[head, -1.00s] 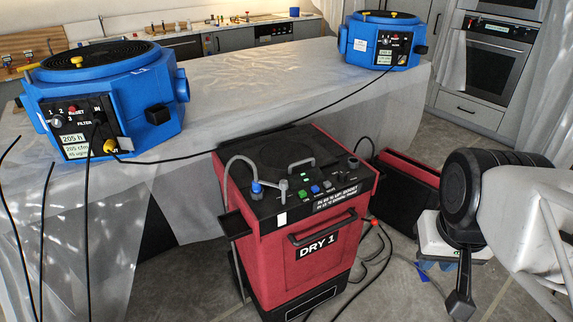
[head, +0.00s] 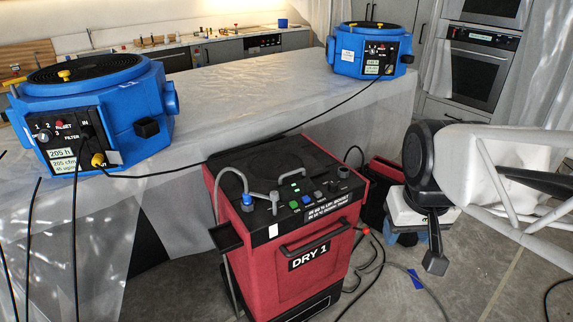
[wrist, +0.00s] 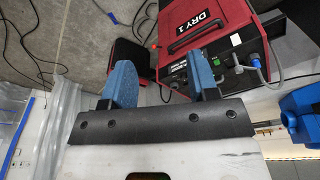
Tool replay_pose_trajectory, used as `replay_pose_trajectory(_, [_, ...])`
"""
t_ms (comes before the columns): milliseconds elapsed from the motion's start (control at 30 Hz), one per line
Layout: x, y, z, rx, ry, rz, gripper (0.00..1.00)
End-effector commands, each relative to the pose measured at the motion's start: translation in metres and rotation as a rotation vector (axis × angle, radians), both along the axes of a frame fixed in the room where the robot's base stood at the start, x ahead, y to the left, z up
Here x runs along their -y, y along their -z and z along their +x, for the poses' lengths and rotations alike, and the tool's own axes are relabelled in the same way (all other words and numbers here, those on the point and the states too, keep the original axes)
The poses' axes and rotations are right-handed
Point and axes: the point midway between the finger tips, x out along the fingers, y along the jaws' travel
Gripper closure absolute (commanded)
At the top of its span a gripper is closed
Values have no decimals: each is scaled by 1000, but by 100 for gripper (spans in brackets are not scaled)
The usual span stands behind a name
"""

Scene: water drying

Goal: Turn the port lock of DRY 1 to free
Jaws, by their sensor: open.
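DRY 1 (head: 330,270) is a red dehumidifier with a black top, standing on the floor in front of the covered table. It also shows in the wrist view (wrist: 215,45), upside down. On its top are a grey hose with a blue cap (head: 247,199), a small grey lever (head: 274,199) beside it, and coloured buttons. The port lock's label and its set position are too small to read. My gripper (wrist: 165,78) is open and empty, its blue fingers apart. It is clear of DRY 1, to its right in the head view.
Two blue air machines (head: 125,105) (head: 365,62) stand on the sheeted table (head: 240,90). A black cable crosses the table. Cables lie on the floor right of DRY 1. A second red case (head: 380,180) stands behind it. Floor is open at front right.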

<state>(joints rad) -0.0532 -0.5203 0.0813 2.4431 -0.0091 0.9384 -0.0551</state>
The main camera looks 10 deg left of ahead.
Motion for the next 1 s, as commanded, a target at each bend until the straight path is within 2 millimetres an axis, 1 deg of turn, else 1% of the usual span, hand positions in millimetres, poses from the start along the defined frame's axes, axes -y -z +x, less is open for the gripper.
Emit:
replay_pose_trajectory(33, [-5,0,11,-8,-22,-2,46])
replay_pose_trajectory(100, [-12,-2,25,-17,-55,-6,46])
replay_pose_trajectory(367, [-40,-3,79,-46,-173,-19,46])
replay_pose_trajectory(567, [-66,1,119,-66,-265,-29,46])
replay_pose_trajectory(767, [-95,9,158,-89,-355,-39,46])
replay_pose_trajectory(1000, [-135,25,203,-114,-464,-50,46])
